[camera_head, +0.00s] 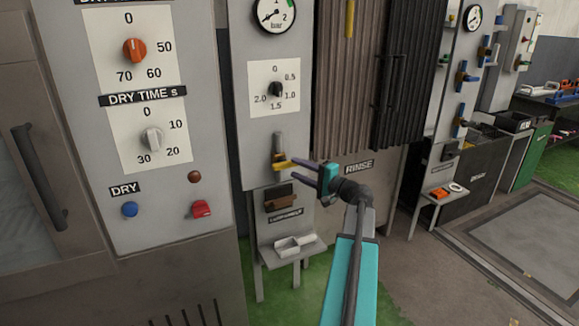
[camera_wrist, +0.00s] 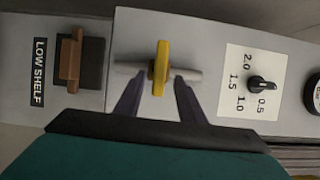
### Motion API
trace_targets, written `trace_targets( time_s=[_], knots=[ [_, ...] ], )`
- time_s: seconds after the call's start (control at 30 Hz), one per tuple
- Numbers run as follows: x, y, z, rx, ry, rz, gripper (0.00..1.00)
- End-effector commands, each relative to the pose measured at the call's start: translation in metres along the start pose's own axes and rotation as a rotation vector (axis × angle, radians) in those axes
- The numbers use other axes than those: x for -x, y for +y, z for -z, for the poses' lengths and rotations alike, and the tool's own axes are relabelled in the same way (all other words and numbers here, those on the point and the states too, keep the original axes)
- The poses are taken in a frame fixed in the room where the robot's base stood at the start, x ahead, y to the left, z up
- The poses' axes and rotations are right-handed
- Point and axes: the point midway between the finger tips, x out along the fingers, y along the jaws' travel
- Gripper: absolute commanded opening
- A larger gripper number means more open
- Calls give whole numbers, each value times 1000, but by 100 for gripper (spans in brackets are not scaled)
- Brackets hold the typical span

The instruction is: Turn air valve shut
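The air valve's yellow handle (camera_head: 282,163) is on the grey panel, below the bar dial. In the wrist view the yellow handle (camera_wrist: 160,68) lies crosswise to its short grey pipe (camera_wrist: 129,68). My gripper (camera_head: 298,171) reaches in from the right at the handle. In the wrist view my gripper (camera_wrist: 157,80) is open, with one dark finger on each side of the handle's near end. Gaps show between the fingers and the handle. How deep the fingertips reach cannot be told.
A brown switch (camera_wrist: 71,58) labelled LOW SHELF sits beside the valve, and a black dial knob (camera_wrist: 262,84) is on its other side. A small shelf (camera_head: 284,248) with a white object stands below. The dryer panel (camera_head: 180,215) is close on the left.

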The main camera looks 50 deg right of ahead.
Motion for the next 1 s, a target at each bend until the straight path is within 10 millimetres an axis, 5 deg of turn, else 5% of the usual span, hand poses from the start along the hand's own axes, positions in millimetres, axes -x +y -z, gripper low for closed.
trace_targets(
  time_s=[0.33, 1.0],
  knots=[
    [39, 0, 0, 0, 1, 1, 36],
    [41, 0, 0, 0, 0, 1, 36]
  ],
)
